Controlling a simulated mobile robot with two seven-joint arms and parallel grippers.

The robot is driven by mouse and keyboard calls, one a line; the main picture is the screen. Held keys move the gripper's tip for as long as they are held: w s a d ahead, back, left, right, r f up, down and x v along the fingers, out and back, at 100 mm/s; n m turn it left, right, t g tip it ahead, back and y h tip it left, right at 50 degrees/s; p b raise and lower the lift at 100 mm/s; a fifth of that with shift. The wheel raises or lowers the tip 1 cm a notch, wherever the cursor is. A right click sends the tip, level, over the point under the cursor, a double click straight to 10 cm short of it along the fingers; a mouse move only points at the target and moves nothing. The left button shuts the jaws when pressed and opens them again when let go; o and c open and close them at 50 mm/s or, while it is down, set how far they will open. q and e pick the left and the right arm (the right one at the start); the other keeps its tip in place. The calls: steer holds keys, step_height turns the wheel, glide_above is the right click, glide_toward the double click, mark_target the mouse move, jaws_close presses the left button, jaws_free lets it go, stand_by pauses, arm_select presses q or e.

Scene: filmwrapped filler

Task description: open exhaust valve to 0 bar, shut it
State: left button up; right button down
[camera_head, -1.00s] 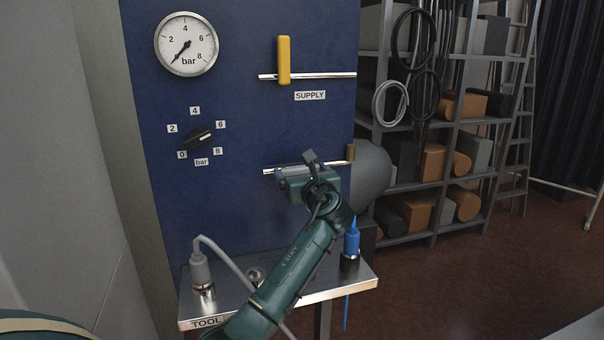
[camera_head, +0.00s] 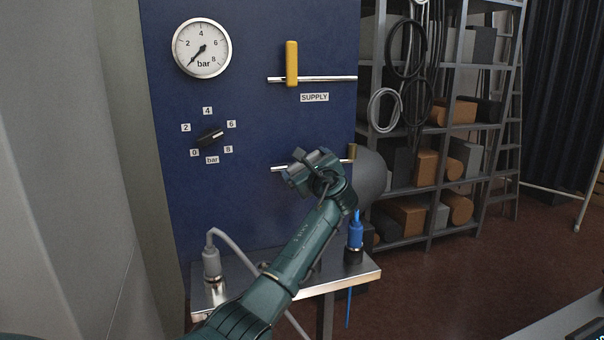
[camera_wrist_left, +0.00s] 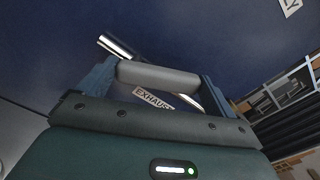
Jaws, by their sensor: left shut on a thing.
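My left gripper (camera_head: 308,164) is at the exhaust valve on the lower pipe (camera_head: 279,169) of the blue panel. In the left wrist view its two blue fingers (camera_wrist_left: 158,84) are shut on the ends of a grey exhaust valve handle (camera_wrist_left: 158,76). The handle lies at a small angle to the shiny pipe (camera_wrist_left: 118,46) behind it. The EXHAUST label (camera_wrist_left: 152,98) shows partly below the handle. In the head view the gripper hides the handle. The pressure gauge (camera_head: 202,48) needle points to the lower left, about 0 bar. My right gripper is out of view.
The yellow SUPPLY handle (camera_head: 292,63) stands upright, across the upper pipe. A black regulator knob (camera_head: 210,136) is on the panel's left. A metal tool shelf (camera_head: 340,279) with a grey connector (camera_head: 211,262) and a blue connector (camera_head: 355,232) is below. A rack (camera_head: 447,130) stands right.

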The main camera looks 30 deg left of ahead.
arm_select(q)
steer(key=n, duration=0.3)
steer(key=s+a+r+n+b, duration=0.1)
steer(key=n, duration=0.2)
steer(key=s+n+b, duration=0.1)
steer(key=n, duration=0.3)
steer(key=shift+a+r, duration=0.15)
steer(key=shift+a, duration=0.15)
steer(key=shift+s+a+n+b, duration=0.2)
steer(key=shift+n+b, duration=0.2)
steer(key=shift+n, duration=0.9)
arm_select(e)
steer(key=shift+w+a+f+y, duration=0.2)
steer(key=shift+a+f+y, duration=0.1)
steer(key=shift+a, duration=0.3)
arm_select(q)
steer(key=shift+s+a, duration=0.1)
steer(key=o, duration=1.1)
steer(key=shift+r, duration=0.1)
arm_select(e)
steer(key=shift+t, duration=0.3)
